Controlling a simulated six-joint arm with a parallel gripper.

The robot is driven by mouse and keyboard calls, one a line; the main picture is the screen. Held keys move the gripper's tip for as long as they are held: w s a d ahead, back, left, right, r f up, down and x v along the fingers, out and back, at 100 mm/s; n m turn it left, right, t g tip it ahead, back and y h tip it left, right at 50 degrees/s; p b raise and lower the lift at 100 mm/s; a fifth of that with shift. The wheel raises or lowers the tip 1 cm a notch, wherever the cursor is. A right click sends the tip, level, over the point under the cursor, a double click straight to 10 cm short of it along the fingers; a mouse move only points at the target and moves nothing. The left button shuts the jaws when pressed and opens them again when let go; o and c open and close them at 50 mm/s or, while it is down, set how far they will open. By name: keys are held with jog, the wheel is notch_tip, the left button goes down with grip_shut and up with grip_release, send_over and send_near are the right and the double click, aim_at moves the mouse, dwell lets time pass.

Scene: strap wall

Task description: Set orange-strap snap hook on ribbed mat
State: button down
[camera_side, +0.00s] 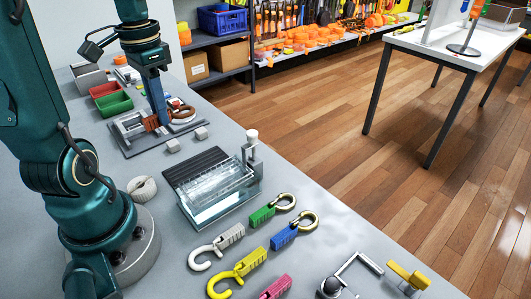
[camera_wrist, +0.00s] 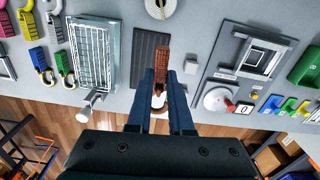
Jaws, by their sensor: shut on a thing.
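My gripper (camera_wrist: 160,97) is shut on the orange-strap snap hook (camera_wrist: 163,66); it also shows in the side view (camera_side: 160,120). The hook has a brownish-orange ribbed strap body and a brown curved hook end, partly hidden between my fingers in the wrist view. In the side view the snap hook (camera_side: 182,116) hangs in front of the grey fixture board. The ribbed mat (camera_side: 195,165) is dark and bare, lying beside a clear tray. In the wrist view the mat (camera_wrist: 147,50) lies just left of the hook and partly behind my left finger.
The clear tray (camera_side: 222,190) with a white-topped post adjoins the mat. Several coloured snap hooks, including a yellow one (camera_side: 238,270), lie at the front. Small grey blocks (camera_side: 173,146), a white roll (camera_side: 142,188) and the fixture board (camera_side: 128,146) surround the mat.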

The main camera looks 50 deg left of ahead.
jog(key=shift+m, duration=0.5)
jog(key=shift+w+d+f, duration=0.35)
jog(key=shift+w+f, duration=0.1)
jog(key=shift+f, duration=1.5)
jog(key=shift+w+d+f, duration=0.4)
jog(key=shift+f, duration=1.5)
jog(key=shift+w+d+f, duration=0.35)
jog(key=shift+w+f, duration=0.1)
jog(key=shift+f, duration=1.5)
jog(key=shift+f, duration=0.2)
jog(key=c, duration=0.7)
grip_release()
jog(key=shift+c, duration=0.2)
jog(key=o, duration=0.4)
